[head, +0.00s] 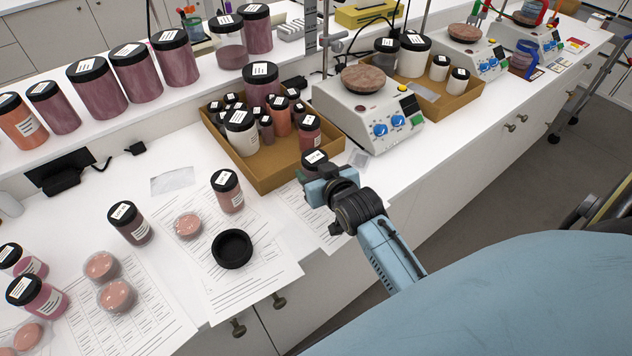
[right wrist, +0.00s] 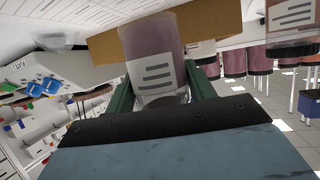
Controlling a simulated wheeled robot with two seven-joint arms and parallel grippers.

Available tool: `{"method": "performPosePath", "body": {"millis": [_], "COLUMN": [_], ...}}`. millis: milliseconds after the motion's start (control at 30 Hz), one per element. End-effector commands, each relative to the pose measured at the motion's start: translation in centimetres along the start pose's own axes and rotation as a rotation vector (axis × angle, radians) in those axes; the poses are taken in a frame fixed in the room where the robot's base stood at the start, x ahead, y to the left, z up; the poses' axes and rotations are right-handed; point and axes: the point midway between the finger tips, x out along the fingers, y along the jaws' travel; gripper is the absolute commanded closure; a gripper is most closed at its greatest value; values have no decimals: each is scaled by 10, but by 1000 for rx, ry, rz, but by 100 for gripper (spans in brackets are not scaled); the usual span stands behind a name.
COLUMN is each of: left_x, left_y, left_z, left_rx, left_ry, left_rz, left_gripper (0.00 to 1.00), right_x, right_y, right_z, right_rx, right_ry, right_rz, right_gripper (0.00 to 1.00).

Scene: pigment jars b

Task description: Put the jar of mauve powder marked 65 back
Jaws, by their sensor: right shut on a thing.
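My right gripper (head: 318,174) is shut on a mauve powder jar (head: 314,158) with a black lid and a white label on top. It is just in front of the near right edge of the cardboard tray (head: 285,176). In the right wrist view the jar (right wrist: 157,62) stands between the two fingers, its striped side label facing the camera; the number cannot be read. Whether it touches the bench is hidden. The tray holds several dark-lidded jars, including a white one (head: 241,140) and a tall mauve one (head: 260,88). My left gripper is not in view.
A hotplate stirrer (head: 370,112) stands right of the tray. Large jars line the back shelf (head: 175,58). The tray's near right part has some bare floor.

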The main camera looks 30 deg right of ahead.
Motion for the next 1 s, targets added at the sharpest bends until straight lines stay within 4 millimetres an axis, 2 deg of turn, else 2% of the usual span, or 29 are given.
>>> {"method": "performPosePath", "body": {"millis": [200, 633, 667, 700, 800, 1000], "left_x": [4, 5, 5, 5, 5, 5], "left_y": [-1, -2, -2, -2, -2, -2], "left_z": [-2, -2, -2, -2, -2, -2], "left_rx": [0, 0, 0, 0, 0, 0], "left_ry": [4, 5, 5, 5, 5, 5], "left_rz": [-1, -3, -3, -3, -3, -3], "left_gripper": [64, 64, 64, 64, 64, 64], "right_x": [11, 14, 13, 13, 13, 13], "right_y": [0, 0, 0, 0, 0, 0], "right_z": [28, 33, 33, 33, 33, 33], "right_rx": [1, 0, 0, 0, 0, 0], "right_ry": [-1, 1, 0, 0, 0, -1], "right_rz": [0, 0, 0, 0, 0, 0], "right_gripper": [73, 73, 42, 36, 24, 24]}}
